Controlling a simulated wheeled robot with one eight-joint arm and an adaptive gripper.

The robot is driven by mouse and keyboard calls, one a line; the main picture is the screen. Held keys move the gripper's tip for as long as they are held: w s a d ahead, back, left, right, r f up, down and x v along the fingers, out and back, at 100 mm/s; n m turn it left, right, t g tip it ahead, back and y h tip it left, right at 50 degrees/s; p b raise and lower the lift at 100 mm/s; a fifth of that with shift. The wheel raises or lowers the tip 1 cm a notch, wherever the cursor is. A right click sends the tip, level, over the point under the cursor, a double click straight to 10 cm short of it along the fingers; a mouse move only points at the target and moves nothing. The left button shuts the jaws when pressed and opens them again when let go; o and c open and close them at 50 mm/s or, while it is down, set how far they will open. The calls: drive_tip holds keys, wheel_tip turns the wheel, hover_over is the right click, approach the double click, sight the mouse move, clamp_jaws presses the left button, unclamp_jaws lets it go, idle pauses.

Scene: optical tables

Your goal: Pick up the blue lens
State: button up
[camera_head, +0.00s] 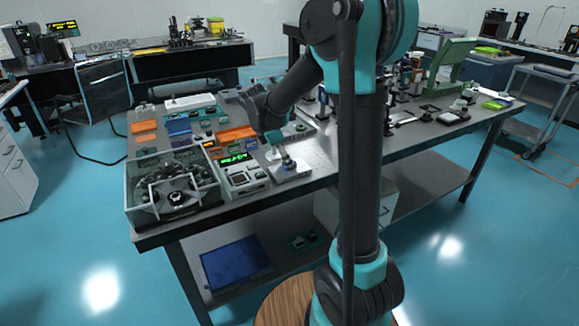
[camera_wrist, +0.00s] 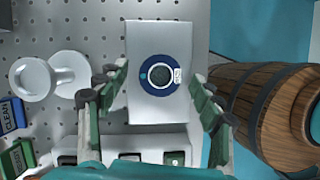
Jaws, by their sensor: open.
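The blue lens is a dark round glass in a blue ring (camera_wrist: 146,66) with a small white label on its right side. In the wrist view it is on a silver rectangular block (camera_wrist: 145,107), between my two green fingers. My gripper (camera_wrist: 157,79) is open and empty, with one finger on each side of the lens and apart from it. In the head view my gripper (camera_head: 275,138) is just above the silver block (camera_head: 293,174) near the table's front edge. The lens is too small there to make out clearly.
A white round stand (camera_wrist: 35,78) is left of the block. An instrument with a green display (camera_head: 235,159) and a clear-walled case (camera_head: 140,205) stand to the left on the table. A wooden barrel (camera_wrist: 255,105) is beyond the table edge.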

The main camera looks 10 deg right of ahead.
drive_tip(key=c, duration=1.4)
drive_tip(key=shift+o, duration=0.2)
drive_tip(key=shift+r, duration=0.1)
